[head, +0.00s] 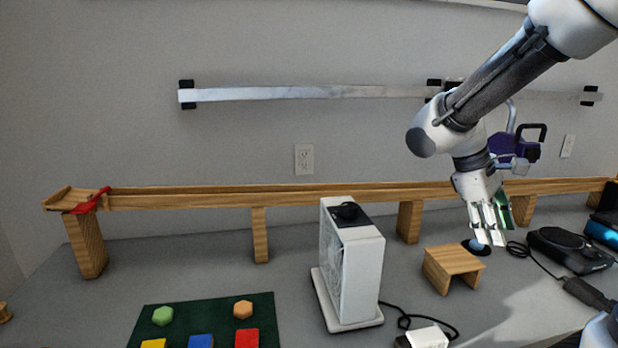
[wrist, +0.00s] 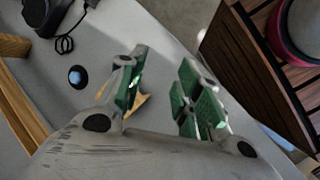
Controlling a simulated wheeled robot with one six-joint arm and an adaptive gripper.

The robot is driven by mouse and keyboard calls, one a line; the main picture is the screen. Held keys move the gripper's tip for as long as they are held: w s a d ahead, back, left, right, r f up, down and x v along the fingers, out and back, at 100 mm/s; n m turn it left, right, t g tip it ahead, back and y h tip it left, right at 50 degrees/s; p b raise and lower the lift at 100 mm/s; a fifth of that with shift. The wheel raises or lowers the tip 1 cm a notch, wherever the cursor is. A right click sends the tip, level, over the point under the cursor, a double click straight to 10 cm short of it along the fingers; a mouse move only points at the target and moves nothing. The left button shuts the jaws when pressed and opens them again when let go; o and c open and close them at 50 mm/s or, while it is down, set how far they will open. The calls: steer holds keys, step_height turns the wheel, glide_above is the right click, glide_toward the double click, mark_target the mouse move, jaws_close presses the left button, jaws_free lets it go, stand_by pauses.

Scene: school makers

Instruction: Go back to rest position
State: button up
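My gripper (head: 487,236) hangs from my white and grey arm at the right of the head view, tilted downward above the table. In the wrist view my gripper (wrist: 162,97) has its two green-padded fingers apart, with nothing held between them. A small wooden bridge-shaped stand (head: 454,262) is just below and left of the fingertips in the head view. A part of this stand (wrist: 139,105) shows beyond the left finger in the wrist view. A small black round piece with a pale blue top (head: 477,247) is beside the stand, close behind the fingertips; it also shows in the wrist view (wrist: 77,77).
A white box-like device (head: 352,265) stands mid-table. A long wooden rail (head: 330,191) on posts runs along the back. A green mat (head: 176,315) with coloured blocks lies front left. A black device (head: 569,250) with cables is at the right. The table between mat and device is clear.

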steer(key=s+r+m+t+y, duration=0.4)
steer(key=s+m, duration=0.3)
steer(key=s, duration=0.4)
steer(key=shift+s+r+t+y, duration=0.2)
steer(key=shift+s+t+y, duration=0.1)
steer(key=shift+t+y, duration=0.4)
stand_by(0.7)
